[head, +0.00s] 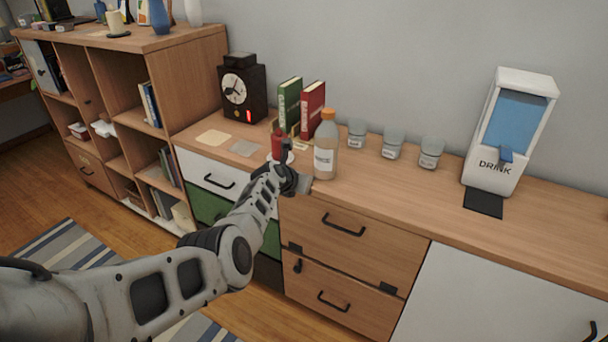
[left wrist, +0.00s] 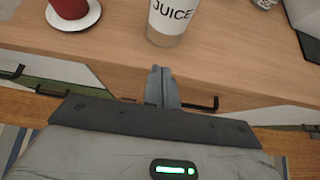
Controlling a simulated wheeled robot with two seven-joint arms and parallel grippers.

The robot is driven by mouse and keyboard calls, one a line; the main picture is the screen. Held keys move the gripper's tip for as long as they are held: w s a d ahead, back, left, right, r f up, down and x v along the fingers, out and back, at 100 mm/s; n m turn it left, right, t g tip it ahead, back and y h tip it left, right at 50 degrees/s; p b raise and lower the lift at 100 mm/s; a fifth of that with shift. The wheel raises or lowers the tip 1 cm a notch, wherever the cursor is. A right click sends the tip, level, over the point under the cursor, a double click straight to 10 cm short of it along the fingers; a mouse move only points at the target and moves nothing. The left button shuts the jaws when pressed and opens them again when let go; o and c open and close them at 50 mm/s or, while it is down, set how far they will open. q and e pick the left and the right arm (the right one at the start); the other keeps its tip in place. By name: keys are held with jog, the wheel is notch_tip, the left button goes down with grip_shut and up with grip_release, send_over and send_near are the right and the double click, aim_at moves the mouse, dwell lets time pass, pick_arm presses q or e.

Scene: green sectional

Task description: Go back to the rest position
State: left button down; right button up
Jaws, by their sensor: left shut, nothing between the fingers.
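My left arm reaches in from the left in the head view. Its gripper (head: 302,181) is at the front edge of the wooden sideboard (head: 390,205), in front of a juice bottle with an orange cap (head: 326,145). In the left wrist view the gripper (left wrist: 160,74) is shut and empty, its fingers together just short of the bottle (left wrist: 168,38), which stands upright on the top. A red cup (head: 278,145) stands beside it on a white saucer (left wrist: 88,18), partly hidden by my arm in the head view. My right gripper is not in view.
A black clock (head: 243,90), a green book (head: 289,104) and a red book (head: 313,110) stand at the back. Several small jars (head: 392,144) line the wall. A drink dispenser (head: 508,130) stands at right. The top's right front is clear. Drawer handles (head: 343,225) project from the front.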

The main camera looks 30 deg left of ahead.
pick_arm(q)
jog(key=s+a+f+m+g+y, duration=0.1)
jog(key=s+f+m+g, duration=0.15)
jog(key=s+m, duration=0.55)
jog(key=s+f+m+g, duration=0.1)
jog(key=s+f+m, duration=0.3)
jog(key=s+m, duration=0.45)
jog(key=s+d+r+m+g, duration=0.15)
jog(key=s+d+m, duration=0.25)
jog(key=s+m, duration=0.45)
jog(key=s+d+r+m+g, duration=0.1)
jog(key=s+d+r+m, duration=0.3)
jog(key=s, duration=0.7)
jog(key=s+d+r+m+g, duration=0.1)
jog(key=s+d+m+g, duration=0.1)
jog(key=s+d+m, duration=0.5)
jog(key=w+d+f+m+t+h, duration=0.2)
jog(key=f+t, duration=0.4)
jog(key=f, duration=0.3)
jog(key=shift+d+f+t+h, duration=0.3)
jog(key=shift+d+t+h, duration=0.15)
jog(key=shift+d, duration=0.2)
jog(key=shift+w, duration=0.1)
